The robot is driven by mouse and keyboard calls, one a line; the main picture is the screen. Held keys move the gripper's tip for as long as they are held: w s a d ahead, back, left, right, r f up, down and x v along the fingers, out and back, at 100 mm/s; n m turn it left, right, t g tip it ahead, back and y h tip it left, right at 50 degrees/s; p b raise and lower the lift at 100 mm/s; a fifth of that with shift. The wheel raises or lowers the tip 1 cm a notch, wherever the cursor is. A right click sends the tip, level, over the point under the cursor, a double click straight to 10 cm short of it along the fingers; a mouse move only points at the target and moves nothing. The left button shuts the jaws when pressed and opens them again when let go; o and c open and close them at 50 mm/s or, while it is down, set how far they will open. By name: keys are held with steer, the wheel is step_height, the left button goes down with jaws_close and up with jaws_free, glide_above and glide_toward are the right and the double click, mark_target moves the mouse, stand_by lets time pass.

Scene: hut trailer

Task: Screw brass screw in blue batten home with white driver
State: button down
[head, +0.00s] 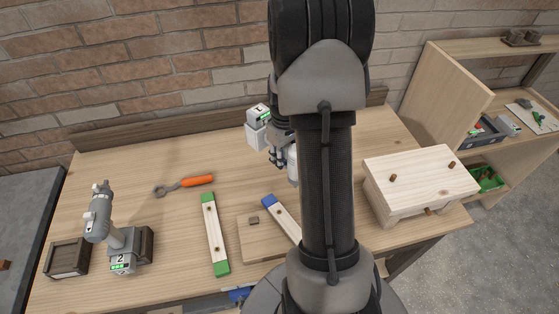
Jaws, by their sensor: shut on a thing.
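The blue batten (284,220), pale wood with a blue end, lies slanted on a wooden board (252,244). Its near part is hidden behind my arm, and I cannot make out its brass screw. My gripper (279,156) is shut on the white driver (258,132), partly hidden by my arm. The driver's white block, marked 1 with a green patch, sticks out to the left. A pale part of it shows lower right, above the bench beyond the batten. The driver's tip is not clearly visible.
A green-ended batten (211,230), an orange-handled wrench (190,184), a grey driver marked 2 (105,225) and a dark wooden box (67,258) are left. A pegged wooden stand (420,178) is right, beside shelves (480,75). A brick wall stands behind.

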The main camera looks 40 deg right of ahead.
stand_by(0.3)
steer(key=a+b, duration=0.2)
steer(key=a, duration=0.5)
steer(key=shift+f+b, duration=0.1)
steer(key=shift+b, duration=0.2)
steer(key=shift+f+b, duration=2)
steer(key=shift+f, duration=0.9)
steer(key=shift+f+b, duration=0.45)
steer(key=shift+f, duration=0.25)
